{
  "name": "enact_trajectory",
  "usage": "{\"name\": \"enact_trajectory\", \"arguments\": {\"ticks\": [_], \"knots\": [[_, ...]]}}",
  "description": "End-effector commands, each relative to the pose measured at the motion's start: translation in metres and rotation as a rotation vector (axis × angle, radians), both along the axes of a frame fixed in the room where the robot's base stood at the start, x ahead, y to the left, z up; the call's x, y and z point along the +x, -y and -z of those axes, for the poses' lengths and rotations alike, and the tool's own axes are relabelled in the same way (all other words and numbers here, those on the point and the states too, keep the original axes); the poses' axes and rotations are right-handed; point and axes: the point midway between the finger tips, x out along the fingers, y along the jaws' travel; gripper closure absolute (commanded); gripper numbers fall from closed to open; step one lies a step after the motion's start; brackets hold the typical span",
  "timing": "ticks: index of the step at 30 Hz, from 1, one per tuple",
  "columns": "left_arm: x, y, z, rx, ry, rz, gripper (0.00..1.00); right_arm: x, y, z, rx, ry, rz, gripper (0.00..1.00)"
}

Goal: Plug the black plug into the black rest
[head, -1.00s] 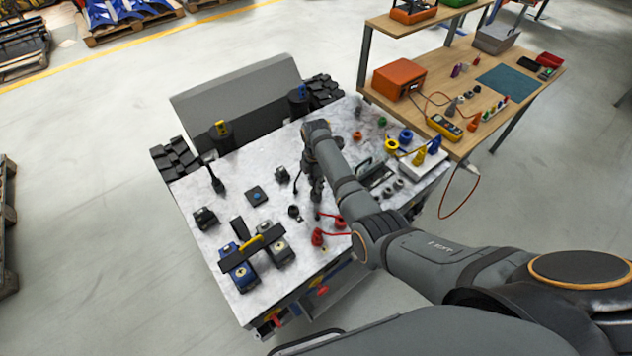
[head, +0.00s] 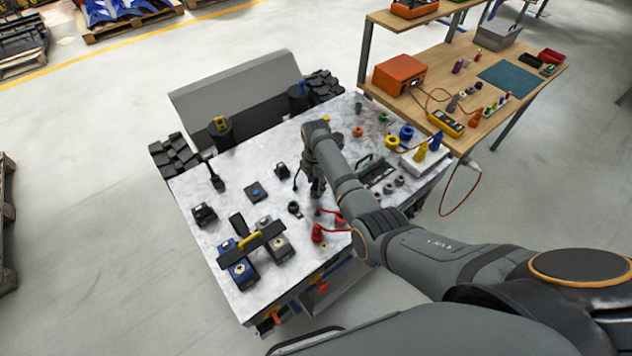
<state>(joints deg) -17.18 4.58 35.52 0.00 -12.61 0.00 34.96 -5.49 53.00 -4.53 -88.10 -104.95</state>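My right gripper (head: 317,188) points down over the middle of the light tabletop, below the bend of my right arm. Its fingers are small and dark, so I cannot tell whether they are open or shut. A thin dark curved piece (head: 297,178) shows at its left side; I cannot tell whether it is the black plug's cord. Small black fixtures stand nearby: a blocky one (head: 282,171) left of the gripper and a round one (head: 294,208) below it. I cannot tell surely which is the black rest. My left gripper is out of view.
Red plugs with red cords (head: 317,234) lie near the front edge. Yellow and blue rings (head: 392,145) are at right. A wooden bench (head: 488,128) stands beyond.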

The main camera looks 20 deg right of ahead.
Motion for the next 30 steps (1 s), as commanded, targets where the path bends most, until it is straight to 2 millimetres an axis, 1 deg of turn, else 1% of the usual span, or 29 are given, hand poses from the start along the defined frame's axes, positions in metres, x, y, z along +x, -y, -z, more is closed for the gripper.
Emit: {"name": "enact_trajectory", "arguments": {"ticks": [8,11,14,21,24,27,30], "knots": [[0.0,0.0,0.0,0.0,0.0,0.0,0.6,0.0,0.0,0.0,0.0,0.0,0.0,0.51],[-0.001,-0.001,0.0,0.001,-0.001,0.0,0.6,0.001,0.0,-0.006,0.001,0.002,0.0,0.51],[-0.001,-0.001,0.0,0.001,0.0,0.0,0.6,0.001,0.0,-0.022,0.001,0.005,0.0,0.51],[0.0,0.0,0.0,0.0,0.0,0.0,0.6,0.001,0.0,-0.081,0.0,0.004,0.0,0.51],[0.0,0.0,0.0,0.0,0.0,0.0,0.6,0.001,0.0,-0.1,0.0,0.002,0.0,0.51],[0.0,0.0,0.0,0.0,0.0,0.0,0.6,0.001,0.0,-0.113,0.0,0.002,0.0,0.51],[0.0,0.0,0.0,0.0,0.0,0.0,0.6,0.0,0.0,-0.119,0.0,0.0,0.0,0.51]]}}
